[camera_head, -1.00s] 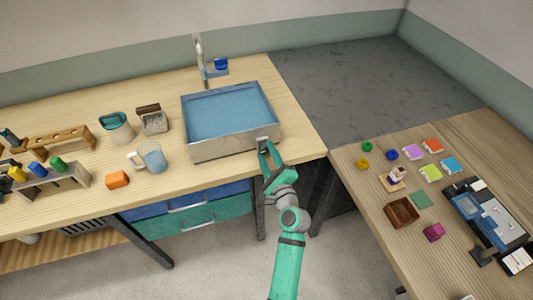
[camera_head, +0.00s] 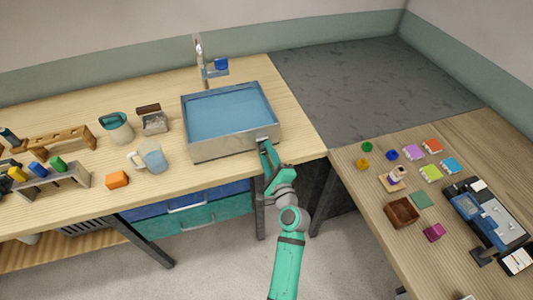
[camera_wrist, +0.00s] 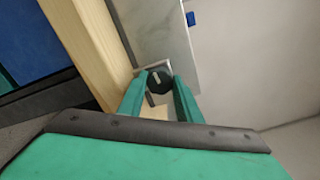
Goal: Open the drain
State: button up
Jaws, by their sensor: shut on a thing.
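A metal sink (camera_head: 235,143) filled with blue water stands on the wooden counter; its front wall also shows in the wrist view (camera_wrist: 160,35). At the right end of its front wall is a small dark round knob with a light bar on it (camera_wrist: 157,80), on a pale square plate. My gripper (camera_head: 264,143) reaches to that front corner. In the wrist view, its two green fingers (camera_wrist: 160,88) lie on either side of the knob and are shut on it. The drain itself is not visible under the water.
A tap (camera_head: 200,58) with a blue piece stands behind the sink. A glass jug (camera_head: 151,158) and an orange block (camera_head: 117,180) are to the left. Drawers (camera_head: 190,218) lie below the counter. A second table (camera_head: 375,210) with small items is at right.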

jog(key=n, duration=1.4)
jog(key=shift+f, duration=0.1)
jog(key=shift+s+n, duration=0.1)
jog(key=shift+n, duration=1.1)
jog(key=o, duration=0.8)
jog(key=shift+c, duration=0.2)
